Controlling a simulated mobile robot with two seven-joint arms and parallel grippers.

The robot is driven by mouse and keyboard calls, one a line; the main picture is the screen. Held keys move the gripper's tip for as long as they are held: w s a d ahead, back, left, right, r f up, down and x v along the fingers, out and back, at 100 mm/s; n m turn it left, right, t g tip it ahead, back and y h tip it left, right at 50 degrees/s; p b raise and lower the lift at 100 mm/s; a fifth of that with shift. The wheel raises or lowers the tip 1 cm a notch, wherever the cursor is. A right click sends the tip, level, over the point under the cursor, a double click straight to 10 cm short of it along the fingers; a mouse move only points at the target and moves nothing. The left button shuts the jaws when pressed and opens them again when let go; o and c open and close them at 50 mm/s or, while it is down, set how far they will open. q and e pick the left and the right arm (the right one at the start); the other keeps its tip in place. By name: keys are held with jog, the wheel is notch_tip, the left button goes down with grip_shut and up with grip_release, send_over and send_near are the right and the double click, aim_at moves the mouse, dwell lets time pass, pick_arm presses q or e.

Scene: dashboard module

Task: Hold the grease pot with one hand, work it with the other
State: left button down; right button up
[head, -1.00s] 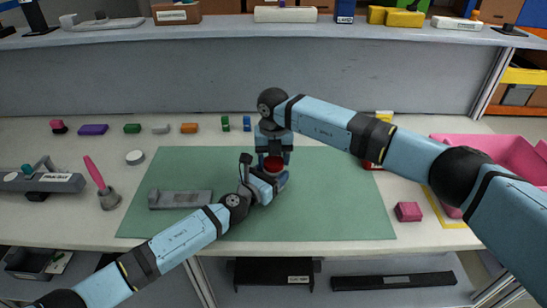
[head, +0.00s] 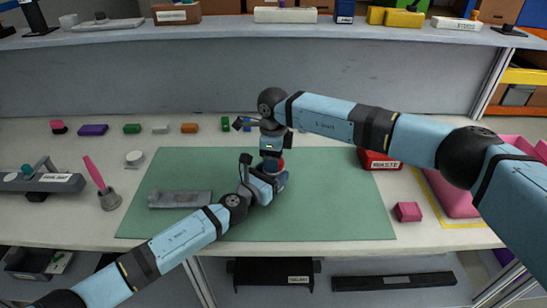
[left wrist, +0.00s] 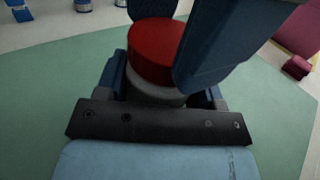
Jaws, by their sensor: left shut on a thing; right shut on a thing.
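The grease pot (head: 281,163) stands over the green mat (head: 340,210), mostly hidden between my two hands in the head view. In the left wrist view its red round cap (left wrist: 152,52) sits above a grey body. My left gripper (head: 268,182) is shut around the pot's lower body, coming in from the front left. My right gripper (head: 272,154) points down from above and is shut on the red cap. One blue right finger (left wrist: 205,50) lies against the cap's right side in the left wrist view.
A grey bracket (head: 180,199) lies on the mat's left part. A grey cup with a pink-handled tool (head: 107,197) stands left of the mat. A red waste box (head: 378,160), pink block (head: 407,212) and pink bin (head: 450,198) are at right. Several small coloured blocks line the back.

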jog(key=shift+r, duration=0.1)
dwell(0.3)
jog(key=shift+r, duration=1)
jog(key=shift+r, duration=2.05)
pick_arm(q)
jog(key=shift+c, duration=0.8)
grip_release()
jog(key=shift+s, duration=0.1)
